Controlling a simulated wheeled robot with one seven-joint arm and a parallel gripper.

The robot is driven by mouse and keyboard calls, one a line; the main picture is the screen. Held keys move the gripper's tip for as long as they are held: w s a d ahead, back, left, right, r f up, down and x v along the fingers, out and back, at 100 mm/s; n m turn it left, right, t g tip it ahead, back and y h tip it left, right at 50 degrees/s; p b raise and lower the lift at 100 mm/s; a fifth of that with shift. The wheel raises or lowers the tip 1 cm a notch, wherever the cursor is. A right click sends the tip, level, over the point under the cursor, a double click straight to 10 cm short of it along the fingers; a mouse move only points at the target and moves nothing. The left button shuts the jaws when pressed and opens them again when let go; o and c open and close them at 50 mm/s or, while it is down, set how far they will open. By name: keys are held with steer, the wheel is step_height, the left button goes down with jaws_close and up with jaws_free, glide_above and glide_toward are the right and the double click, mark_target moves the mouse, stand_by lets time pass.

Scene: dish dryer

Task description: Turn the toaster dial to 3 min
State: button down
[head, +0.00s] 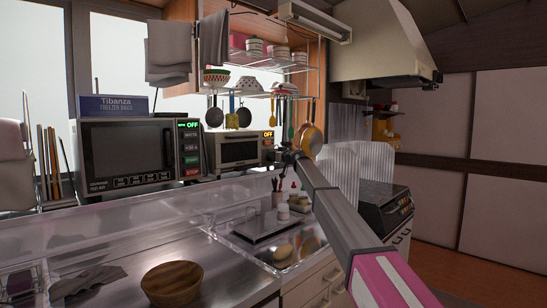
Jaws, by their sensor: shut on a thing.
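The toaster (237,151), a small pale oven with a dark glass front, stands on the shelf behind the counter, right of the microwave. A small display (268,134) at its upper right reads "OFF" in orange. My arm reaches in from the lower right, and my gripper (279,157) is at the right end of the toaster's front, by its control panel. The gripper is shut on the toaster dial, which is small and mostly hidden behind the fingers. The dial's marks cannot be read.
A black microwave (128,155) with a green "OFF" display stands left of the toaster. Pans and utensils hang above from a wire rack (262,95). Below are the sink counter (120,235), a wooden bowl (172,283) and a clear ribbed screen (365,155) beside the stove.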

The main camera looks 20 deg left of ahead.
steer(key=shift+m, duration=0.4)
steer(key=m, duration=0.6)
steer(key=w+f+m, duration=0.1)
steer(key=m, duration=0.6)
steer(key=f+m, duration=0.1)
steer(key=m, duration=0.6)
steer(key=shift+w+d+f, duration=0.25)
steer(key=shift+d, duration=0.15)
steer(key=shift+m, duration=0.3)
steer(key=c, duration=1.2)
jaws_free()
